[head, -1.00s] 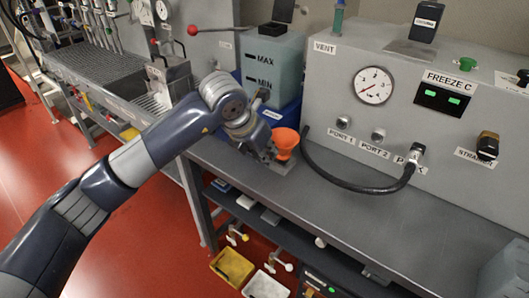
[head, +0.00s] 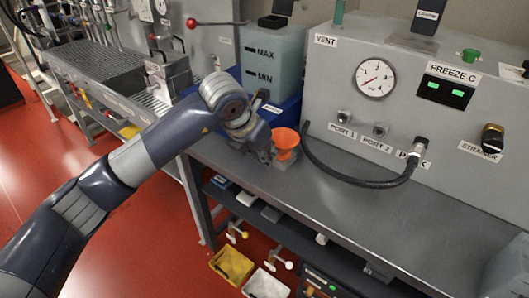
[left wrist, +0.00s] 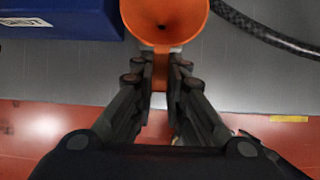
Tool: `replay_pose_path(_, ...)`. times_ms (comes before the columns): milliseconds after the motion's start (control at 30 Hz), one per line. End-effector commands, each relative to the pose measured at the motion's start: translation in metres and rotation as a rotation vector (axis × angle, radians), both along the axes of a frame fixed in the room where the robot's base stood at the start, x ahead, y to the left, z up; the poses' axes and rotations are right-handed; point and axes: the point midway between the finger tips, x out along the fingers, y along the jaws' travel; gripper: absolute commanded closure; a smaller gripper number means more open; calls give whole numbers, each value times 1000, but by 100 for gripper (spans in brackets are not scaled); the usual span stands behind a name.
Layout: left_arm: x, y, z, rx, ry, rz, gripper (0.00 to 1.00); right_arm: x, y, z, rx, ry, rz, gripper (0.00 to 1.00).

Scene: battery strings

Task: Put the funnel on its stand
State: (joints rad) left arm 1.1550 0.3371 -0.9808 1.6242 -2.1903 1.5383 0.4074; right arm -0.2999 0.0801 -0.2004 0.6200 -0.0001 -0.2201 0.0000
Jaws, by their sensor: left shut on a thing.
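The orange funnel (head: 286,140) is mouth up above the steel bench top, in front of the blue tray. My left gripper (head: 272,155) is beside it on its left. In the left wrist view the funnel's wide cone (left wrist: 165,15) is at the top, and my left gripper (left wrist: 160,68) is shut on the orange part below the cone. A grey piece (head: 286,166) shows under the funnel in the head view; I cannot tell whether it is the stand or whether the funnel touches it. My right gripper is not in view.
A black hose (head: 345,177) curves over the bench (head: 330,212) just right of the funnel. The blue tray (head: 283,113) with a tank (head: 272,62) stands behind. The grey FREEZE C panel (head: 330,85) rises at the right. The bench front is largely clear.

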Motion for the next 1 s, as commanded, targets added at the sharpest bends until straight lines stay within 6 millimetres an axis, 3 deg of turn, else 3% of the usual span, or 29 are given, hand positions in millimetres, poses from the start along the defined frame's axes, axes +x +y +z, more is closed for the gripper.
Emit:
replay_pose_path(33,0,0,0,-1,-1,0,83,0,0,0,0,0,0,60)
replay_pose_path(100,0,0,0,-1,-1,0,67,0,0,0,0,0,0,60)
replay_pose_path(133,0,0,0,-1,-1,0,64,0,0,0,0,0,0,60)
replay_pose_path(533,-2,2,5,0,-1,0,64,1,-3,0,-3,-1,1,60)
replay_pose_path(1000,-36,27,83,0,-5,1,64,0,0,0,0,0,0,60)
